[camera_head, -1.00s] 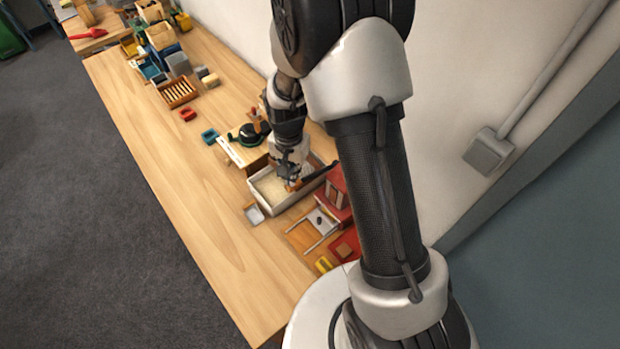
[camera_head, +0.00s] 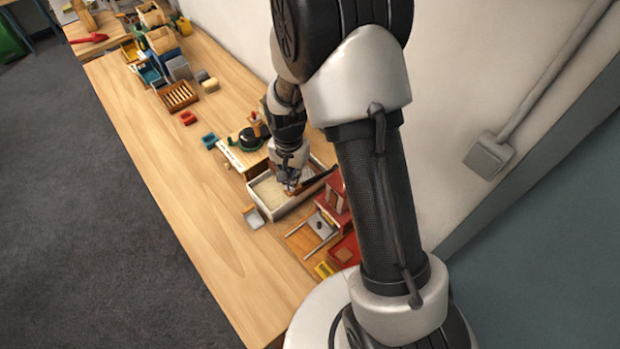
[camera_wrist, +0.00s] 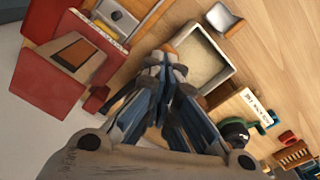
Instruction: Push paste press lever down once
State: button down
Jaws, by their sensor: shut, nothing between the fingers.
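My gripper (camera_head: 290,184) is shut and empty, with its fingertips over the right part of a pale wooden box (camera_head: 249,191) in the head view. In the wrist view my gripper (camera_wrist: 166,62) points at the near end of this box (camera_wrist: 224,57), which has a beige grainy surface inside. A dark bar (camera_head: 320,183), seemingly the lever, slants across the box's right side. An orange-brown rounded end (camera_wrist: 184,37) shows beside my fingertips in the wrist view. I cannot tell whether they touch it. The rest of the bar is hidden by my gripper there.
A red unit (camera_head: 336,198) with a wooden board and metal rails stands right of the box. A small metal scoop (camera_head: 253,218) lies in front. A wooden block with a green-black round device (camera_head: 247,140) stands behind. The table's left strip is clear.

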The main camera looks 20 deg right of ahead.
dwell(0.4)
jog(key=shift+f+b, duration=0.9)
jog(key=shift+f, duration=0.2)
jog(key=shift+f+b, duration=0.85)
jog(key=shift+f, duration=0.25)
jog(key=shift+f, duration=0.15)
